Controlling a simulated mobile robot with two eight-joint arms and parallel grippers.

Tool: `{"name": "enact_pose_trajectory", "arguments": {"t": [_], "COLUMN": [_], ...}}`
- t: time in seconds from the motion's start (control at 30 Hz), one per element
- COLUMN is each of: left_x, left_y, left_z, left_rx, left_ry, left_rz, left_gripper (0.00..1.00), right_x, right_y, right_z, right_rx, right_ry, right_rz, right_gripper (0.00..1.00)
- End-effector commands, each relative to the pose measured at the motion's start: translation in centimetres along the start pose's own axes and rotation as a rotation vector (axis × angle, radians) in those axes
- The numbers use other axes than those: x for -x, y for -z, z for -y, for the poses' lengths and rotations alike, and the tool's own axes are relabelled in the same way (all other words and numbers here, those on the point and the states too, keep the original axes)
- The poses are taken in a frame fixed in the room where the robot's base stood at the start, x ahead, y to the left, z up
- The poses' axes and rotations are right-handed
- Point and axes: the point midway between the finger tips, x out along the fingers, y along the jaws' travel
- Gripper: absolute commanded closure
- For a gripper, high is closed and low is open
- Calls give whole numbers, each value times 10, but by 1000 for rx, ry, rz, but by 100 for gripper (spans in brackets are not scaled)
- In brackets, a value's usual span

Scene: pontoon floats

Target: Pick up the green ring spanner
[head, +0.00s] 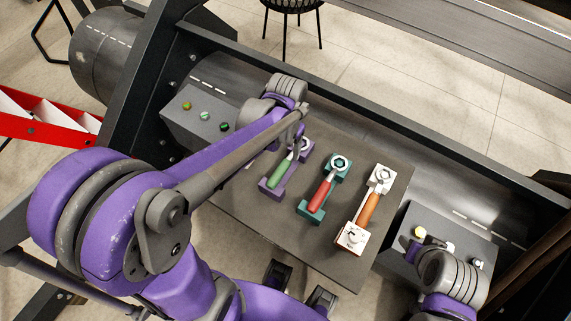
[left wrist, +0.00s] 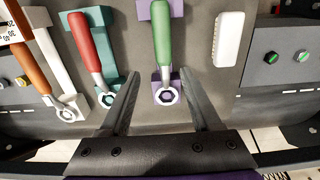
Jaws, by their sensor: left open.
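The green ring spanner (head: 283,168) lies in a purple holder (head: 270,189) on a dark board, left of the other spanners. In the left wrist view the green spanner (left wrist: 162,38) runs down the middle, its ring end lowest, over the purple holder (left wrist: 144,11). My left gripper (left wrist: 160,76) is open, with one finger on each side of the ring end, apart from it in the picture. The height gap is unclear. In the head view my left gripper (head: 299,116) hangs by the ring end. My right gripper (head: 424,243) is at lower right, its jaws unclear.
A red-handled spanner (head: 322,193) in a teal holder (head: 310,212) and an orange-handled spanner (head: 369,207) in a white holder (head: 352,236) lie to the right. A white block (left wrist: 230,38) lies beside the green spanner. Button boxes (head: 190,118) flank the board (head: 335,263).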

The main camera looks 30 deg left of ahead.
Motion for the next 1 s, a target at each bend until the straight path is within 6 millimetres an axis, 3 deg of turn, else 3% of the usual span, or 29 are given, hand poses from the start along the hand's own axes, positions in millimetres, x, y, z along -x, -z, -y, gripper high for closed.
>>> {"name": "enact_pose_trajectory", "arguments": {"t": [0.2,0.47,0.7,1.0], "left_x": [-37,-58,-93,-104], "left_y": [0,0,0,0], "left_z": [1,2,7,6], "left_rx": [0,0,-1,-1], "left_ry": [0,0,0,0], "left_rz": [3,2,2,1], "left_gripper": [36,36,36,36], "right_x": [-6,-7,-10,-10], "right_y": [-5,-7,-9,-9], "right_z": [0,0,0,0], "right_rx": [0,0,0,0], "right_ry": [0,0,0,0], "right_rz": [4,5,6,7], "right_gripper": [50,50,50,50]}}
